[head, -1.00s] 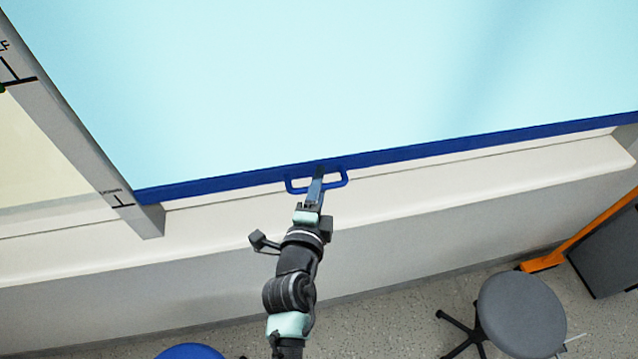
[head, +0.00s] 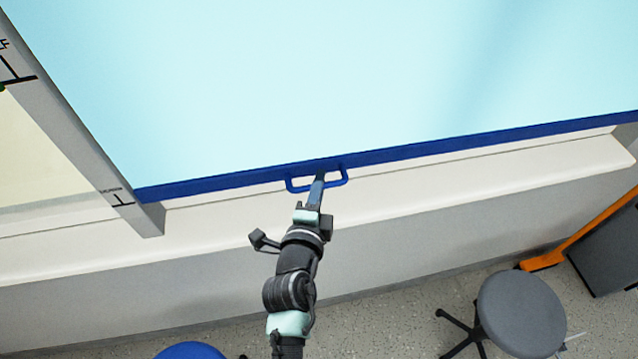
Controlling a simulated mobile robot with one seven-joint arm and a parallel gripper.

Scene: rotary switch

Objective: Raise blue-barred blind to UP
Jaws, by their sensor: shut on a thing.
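The blind (head: 300,90) is a pale blue sheet filling the upper part of the head view. Its blue bar (head: 430,151) runs along the lower edge, close above the white sill. A blue loop handle (head: 298,186) hangs from the bar near the middle. My gripper (head: 318,181) reaches up from below and is shut on the handle; its fingertips overlap the loop. The fingers hide a small part of the handle and bar.
A grey side post (head: 85,150) with black level marks stands left of the blind. The white sill (head: 420,190) runs below the bar. A grey stool (head: 520,312), an orange-edged dark unit (head: 610,255) and a blue seat (head: 190,351) stand lower down.

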